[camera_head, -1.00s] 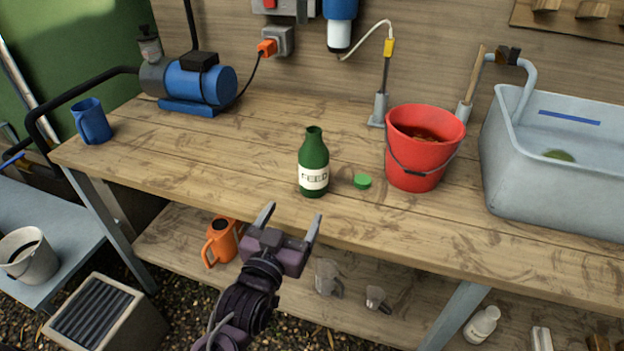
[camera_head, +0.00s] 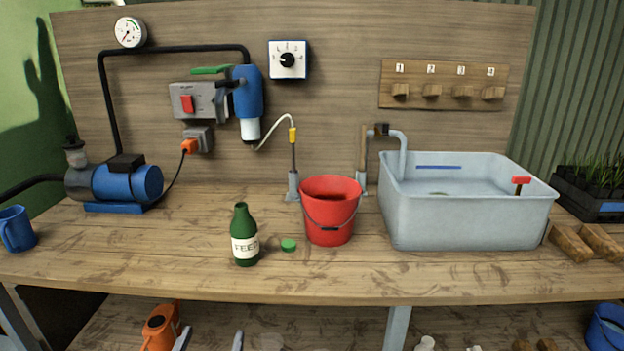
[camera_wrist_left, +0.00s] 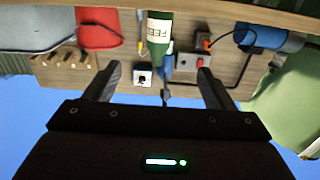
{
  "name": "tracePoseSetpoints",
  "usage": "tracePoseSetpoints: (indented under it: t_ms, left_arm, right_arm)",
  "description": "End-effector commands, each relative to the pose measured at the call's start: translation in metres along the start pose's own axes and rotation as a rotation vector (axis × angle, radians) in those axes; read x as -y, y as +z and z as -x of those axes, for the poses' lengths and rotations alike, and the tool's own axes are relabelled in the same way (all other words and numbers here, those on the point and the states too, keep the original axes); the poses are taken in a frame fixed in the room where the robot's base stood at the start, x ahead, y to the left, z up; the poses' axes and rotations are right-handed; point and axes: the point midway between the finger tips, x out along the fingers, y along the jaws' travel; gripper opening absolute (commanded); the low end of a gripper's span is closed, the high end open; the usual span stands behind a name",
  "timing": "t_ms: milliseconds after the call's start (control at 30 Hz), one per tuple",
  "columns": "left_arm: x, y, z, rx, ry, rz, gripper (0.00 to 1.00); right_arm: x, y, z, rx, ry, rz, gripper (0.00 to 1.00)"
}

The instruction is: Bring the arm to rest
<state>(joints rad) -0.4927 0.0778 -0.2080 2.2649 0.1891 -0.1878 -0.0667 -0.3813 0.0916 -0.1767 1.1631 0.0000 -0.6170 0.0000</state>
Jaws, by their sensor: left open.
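My left gripper (camera_head: 210,341) shows only its two fingertips at the bottom edge of the head view, in front of the bench's front edge and below the green bottle. In the left wrist view, which is upside down, the fingers (camera_wrist_left: 158,85) are spread apart with nothing between them touching. The green bottle (camera_head: 244,237) with a FEED label stands upright on the bench, apart from the gripper; it also shows in the left wrist view (camera_wrist_left: 159,30). My right gripper is in neither view.
The wooden bench (camera_head: 180,280) holds a green cap (camera_head: 289,244), a red bucket (camera_head: 330,212), a grey tank (camera_head: 460,225), a blue pump (camera_head: 130,183) and a blue mug (camera_head: 15,230). An orange watering can (camera_head: 160,327) is on the lower shelf.

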Motion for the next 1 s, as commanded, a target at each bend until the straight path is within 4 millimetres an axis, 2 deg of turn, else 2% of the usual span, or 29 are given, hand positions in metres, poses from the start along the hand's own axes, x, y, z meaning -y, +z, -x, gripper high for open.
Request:
tracePoseSetpoints:
  t_ms: [67,267,467,567,667,767,833,967,1000]
  left_arm:
    - [0.000,0.003,-0.001,0.009,0.001,-0.002,0.77]
    - [-0.004,0.035,-0.005,0.076,0.011,-0.014,0.77]
    - [-0.008,0.080,-0.006,0.169,0.026,-0.031,0.77]
    - [-0.010,0.111,-0.005,0.235,0.036,-0.043,0.77]
    - [-0.012,0.148,0.000,0.314,0.046,-0.056,0.77]
    - [-0.012,0.195,0.012,0.416,0.059,-0.071,0.77]
    - [-0.012,0.234,0.026,0.507,0.071,-0.084,0.77]
    - [-0.007,0.318,0.074,0.714,0.093,-0.109,0.77]
    - [-0.004,0.342,0.093,0.780,0.099,-0.115,0.77]
  right_arm:
    - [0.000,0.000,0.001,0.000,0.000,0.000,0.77]
    - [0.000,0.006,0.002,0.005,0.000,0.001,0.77]
    - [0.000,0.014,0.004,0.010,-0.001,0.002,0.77]
    - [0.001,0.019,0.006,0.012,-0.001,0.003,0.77]
    - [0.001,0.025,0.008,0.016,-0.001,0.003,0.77]
    - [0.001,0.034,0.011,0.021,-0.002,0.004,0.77]
    - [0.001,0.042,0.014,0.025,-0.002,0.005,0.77]
    - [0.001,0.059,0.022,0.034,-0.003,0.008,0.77]
    - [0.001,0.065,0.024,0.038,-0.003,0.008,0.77]
